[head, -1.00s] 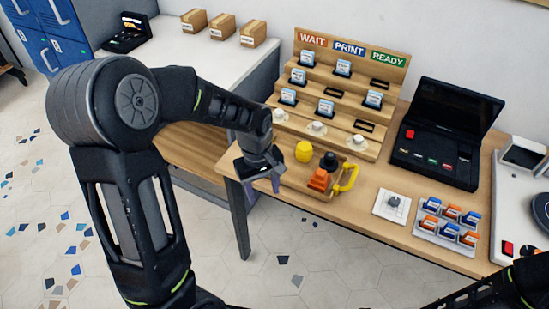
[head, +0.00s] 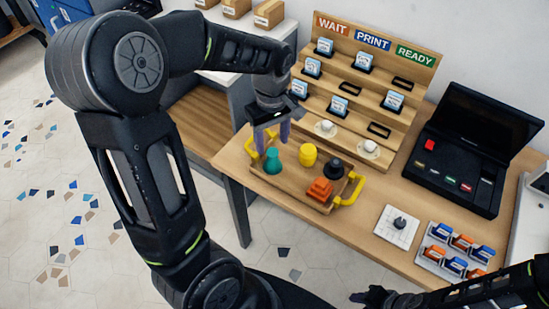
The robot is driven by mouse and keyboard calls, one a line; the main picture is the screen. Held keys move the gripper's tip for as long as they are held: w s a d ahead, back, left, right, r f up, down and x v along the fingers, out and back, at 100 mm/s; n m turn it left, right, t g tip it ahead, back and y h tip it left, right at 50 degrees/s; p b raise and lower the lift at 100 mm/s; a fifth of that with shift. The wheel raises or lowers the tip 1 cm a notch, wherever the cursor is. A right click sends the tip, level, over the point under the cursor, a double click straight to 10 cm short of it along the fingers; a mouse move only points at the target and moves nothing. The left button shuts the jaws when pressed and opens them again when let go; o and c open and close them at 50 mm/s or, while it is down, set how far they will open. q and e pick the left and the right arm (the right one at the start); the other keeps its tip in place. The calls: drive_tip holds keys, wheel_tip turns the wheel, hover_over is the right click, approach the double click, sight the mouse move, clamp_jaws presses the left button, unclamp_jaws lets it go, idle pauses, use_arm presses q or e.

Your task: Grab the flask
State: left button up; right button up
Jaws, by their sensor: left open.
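A teal flask-shaped piece (head: 273,163), narrow at the top and wider below, stands upright at the left end of a wooden tray (head: 302,196) with yellow handles.
The tray also holds a yellow cylinder (head: 308,155), a black-topped piece (head: 333,164) and an orange piece (head: 320,189). Behind it rises a stepped rack (head: 365,85) with cards and white cups. A black case (head: 470,150) and a white pad (head: 397,227) stand to the right.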

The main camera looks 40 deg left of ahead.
sight(272, 152)
use_arm(q)
drive_tip(key=shift+w+f, duration=0.1)
drive_tip(key=shift+f, duration=1.25)
drive_tip(key=shift+f, duration=2.65)
drive_tip(key=c, duration=1.1)
wheel_tip(272, 152, up, 10)
drive_tip(key=shift+r, duration=0.1)
